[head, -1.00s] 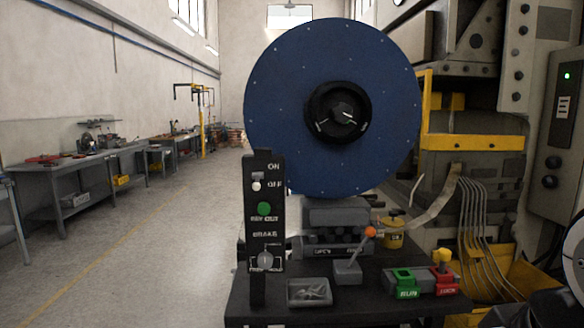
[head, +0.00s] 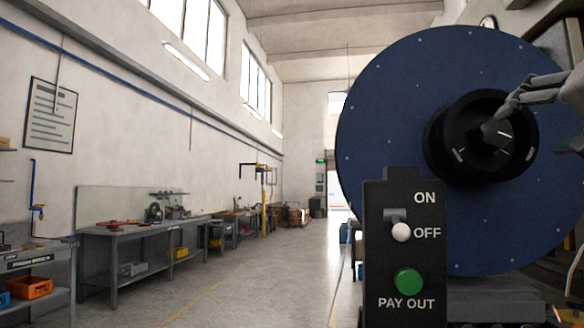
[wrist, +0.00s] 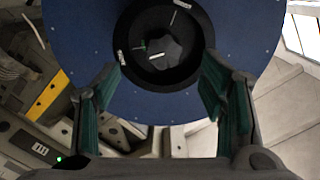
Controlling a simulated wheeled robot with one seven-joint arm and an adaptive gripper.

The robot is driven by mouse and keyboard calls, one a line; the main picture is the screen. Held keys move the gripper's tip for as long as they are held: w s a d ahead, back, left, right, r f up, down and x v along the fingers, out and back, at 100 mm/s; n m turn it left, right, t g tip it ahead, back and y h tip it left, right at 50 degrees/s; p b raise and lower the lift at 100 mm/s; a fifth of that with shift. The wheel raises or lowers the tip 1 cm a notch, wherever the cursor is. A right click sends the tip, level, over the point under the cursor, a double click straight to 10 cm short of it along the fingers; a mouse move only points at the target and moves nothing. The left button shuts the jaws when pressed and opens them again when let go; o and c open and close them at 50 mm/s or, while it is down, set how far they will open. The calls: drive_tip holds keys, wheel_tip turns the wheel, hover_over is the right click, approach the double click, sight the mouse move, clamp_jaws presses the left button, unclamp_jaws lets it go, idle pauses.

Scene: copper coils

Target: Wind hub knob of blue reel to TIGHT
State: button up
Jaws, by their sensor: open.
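The large blue reel (head: 395,130) stands upright at the right of the head view, its right edge cut off. Its black round hub (head: 440,145) carries a dark knob (head: 488,137) with small pale marks around it; the lettering is too small to read surely. My gripper (head: 512,106) comes in from the right, in front of the knob, partly covering the hub. In the wrist view the knob (wrist: 172,52) lies ahead, between and beyond the two green-padded fingers of my gripper (wrist: 160,70). The fingers are wide apart and empty. I cannot tell any contact.
A black control post (head: 418,265) with an ON/OFF switch (head: 400,231) and a green PAY OUT button (head: 408,282) stands before the reel's lower left. Grey workbenches (head: 140,248) line the left wall. The floor (head: 235,290) between is clear.

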sight(497, 134)
drive_tip(key=x, duration=0.4)
drive_tip(key=r+x, duration=0.1)
drive_tip(key=x, duration=0.4)
drive_tip(key=b+x, duration=0.1)
drive_tip(key=x, duration=0.4)
drive_tip(key=shift+w+d+r, duration=0.1)
drive_tip(key=shift+w+r, duration=0.05)
drive_tip(key=shift+r, duration=0.1)
drive_tip(key=c, duration=1.2)
